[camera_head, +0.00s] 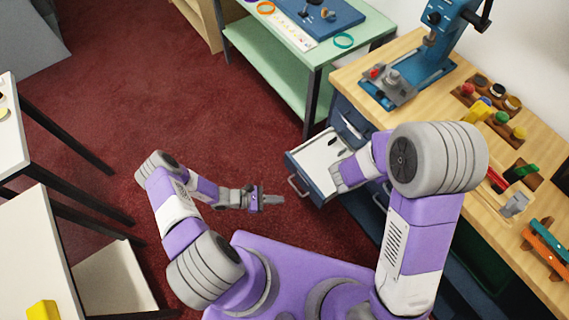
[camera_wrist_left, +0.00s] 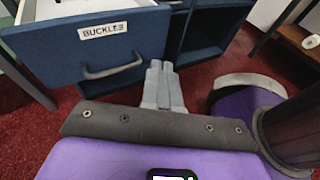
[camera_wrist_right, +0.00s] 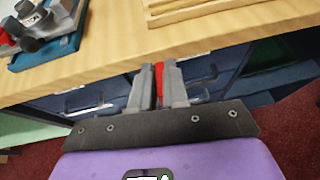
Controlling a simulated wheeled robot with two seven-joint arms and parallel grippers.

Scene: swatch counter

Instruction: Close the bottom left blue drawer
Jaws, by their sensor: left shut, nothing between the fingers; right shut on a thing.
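An open blue drawer (camera_head: 315,160) with a white inside stands out from the cabinet under the wooden counter. In the left wrist view its blue front (camera_wrist_left: 140,42) carries a "BUCKLES" label and a grey bar handle (camera_wrist_left: 112,71). My left gripper (camera_head: 272,199) is shut and empty, just outside the drawer in the head view. In the left wrist view its fingertips (camera_wrist_left: 160,66) lie right of the handle; I cannot tell whether they touch the front. My right gripper (camera_wrist_right: 158,85) is shut on a small red thing (camera_wrist_right: 159,80). My right arm hides part of the drawer.
The wooden counter (camera_head: 400,110) holds a blue press (camera_head: 440,35) and small jars. A green table (camera_head: 290,70) stands behind. White tables (camera_head: 30,240) are at the left. Red carpet (camera_head: 130,90) is free between them. Other drawer fronts show below the counter in the right wrist view.

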